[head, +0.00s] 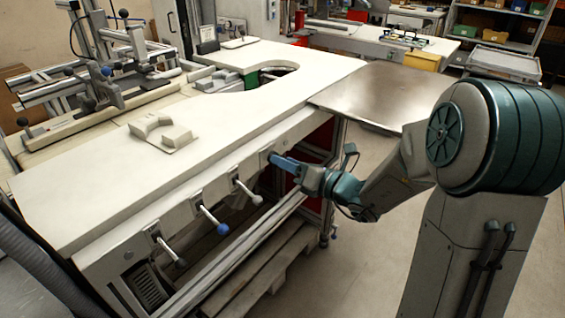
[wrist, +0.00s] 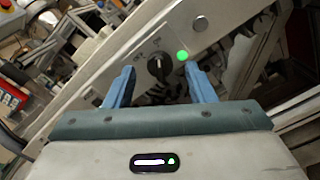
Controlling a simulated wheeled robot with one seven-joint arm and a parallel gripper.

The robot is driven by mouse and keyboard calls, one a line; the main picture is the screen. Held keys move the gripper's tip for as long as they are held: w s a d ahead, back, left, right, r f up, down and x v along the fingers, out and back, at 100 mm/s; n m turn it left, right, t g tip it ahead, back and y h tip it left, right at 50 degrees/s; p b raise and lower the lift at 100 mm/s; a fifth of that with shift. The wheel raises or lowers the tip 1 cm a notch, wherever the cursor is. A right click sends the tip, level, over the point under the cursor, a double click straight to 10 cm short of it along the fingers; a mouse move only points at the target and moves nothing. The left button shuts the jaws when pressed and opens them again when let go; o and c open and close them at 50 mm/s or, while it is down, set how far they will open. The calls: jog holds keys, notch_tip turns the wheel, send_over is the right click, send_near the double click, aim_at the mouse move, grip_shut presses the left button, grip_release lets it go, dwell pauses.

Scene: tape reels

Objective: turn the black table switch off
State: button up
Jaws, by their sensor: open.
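The black table switch (wrist: 158,67) is a round knob with a pale pointer line, set on a light panel of the table's front edge. A green lamp (wrist: 182,56) glows just right of it in the wrist view. My gripper (wrist: 160,72) is open, with one blue finger on each side of the knob in that view. I cannot tell whether the fingertips reach around the knob or stop short of it. In the head view my gripper (head: 273,158) is at the table's front edge, and the switch is hidden behind it.
Along the same front edge of the white table (head: 280,95) are levers with a white knob (head: 257,199), a blue knob (head: 222,228) and a dark knob (head: 180,262). A metal side shelf (head: 375,90) juts out above my forearm.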

jog(key=shift+x, duration=0.8)
jog(key=c, duration=1)
jog(key=shift+o, duration=0.2)
